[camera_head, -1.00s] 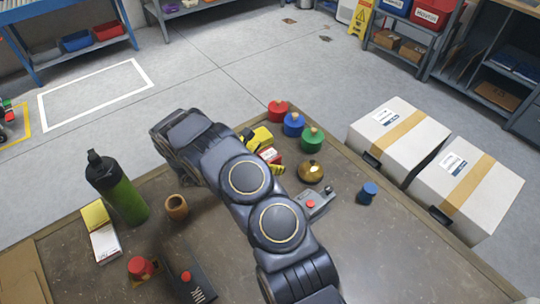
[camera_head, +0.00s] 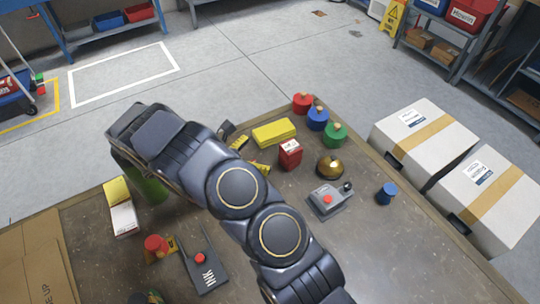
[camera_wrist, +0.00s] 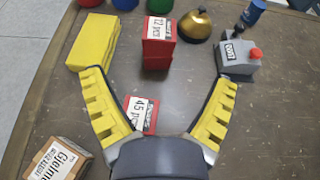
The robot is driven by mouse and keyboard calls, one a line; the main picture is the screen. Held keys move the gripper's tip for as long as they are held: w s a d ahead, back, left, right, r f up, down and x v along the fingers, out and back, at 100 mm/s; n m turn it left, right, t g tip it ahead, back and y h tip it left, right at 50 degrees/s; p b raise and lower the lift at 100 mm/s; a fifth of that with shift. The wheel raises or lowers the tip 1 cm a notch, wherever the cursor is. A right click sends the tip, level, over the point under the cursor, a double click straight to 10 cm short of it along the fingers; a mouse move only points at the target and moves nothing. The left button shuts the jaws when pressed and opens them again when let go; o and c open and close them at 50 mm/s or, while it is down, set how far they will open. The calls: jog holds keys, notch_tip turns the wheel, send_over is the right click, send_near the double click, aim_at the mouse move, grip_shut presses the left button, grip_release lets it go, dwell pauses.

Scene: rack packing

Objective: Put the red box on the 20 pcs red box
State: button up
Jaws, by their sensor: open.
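A red box with a white label (camera_wrist: 157,45) stands ahead of my gripper in the wrist view; its label seems to read 12 pcs. It also shows in the head view (camera_head: 290,155). A second red box, labelled 45 pcs (camera_wrist: 150,115), lies between my fingers near the palm, partly hidden by it. My gripper (camera_wrist: 160,85) is open, its yellow-padded fingers spread wide to either side. I cannot see a gap or contact below the fingers. No label reading 20 pcs is legible. In the head view my arm hides most of the gripper.
A yellow block (camera_wrist: 92,42) stands by the left fingertip. A brown labelled box (camera_wrist: 58,160) is at lower left. A gold bell (camera_head: 330,166), a grey device with a red button (camera_head: 329,198) and coloured knobbed weights (camera_head: 318,119) stand nearby. The table's right front is fairly clear.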

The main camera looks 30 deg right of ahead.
jog(key=s+r+m+g+y, duration=0.45)
jog(key=s+r+m, duration=0.75)
jog(key=r, duration=0.4)
jog(key=s+a+r+m+t+y, duration=0.1)
jog(key=s+a+r+m+y, duration=0.1)
jog(key=s+a, duration=0.4)
jog(key=s+a+r+m+t+y, duration=0.2)
jog(key=s+a+y, duration=0.4)
jog(key=s, duration=0.4)
jog(key=shift+a+r+m+y, duration=0.3)
jog(key=shift+r+m+y, duration=0.25)
jog(key=shift+m, duration=0.55)
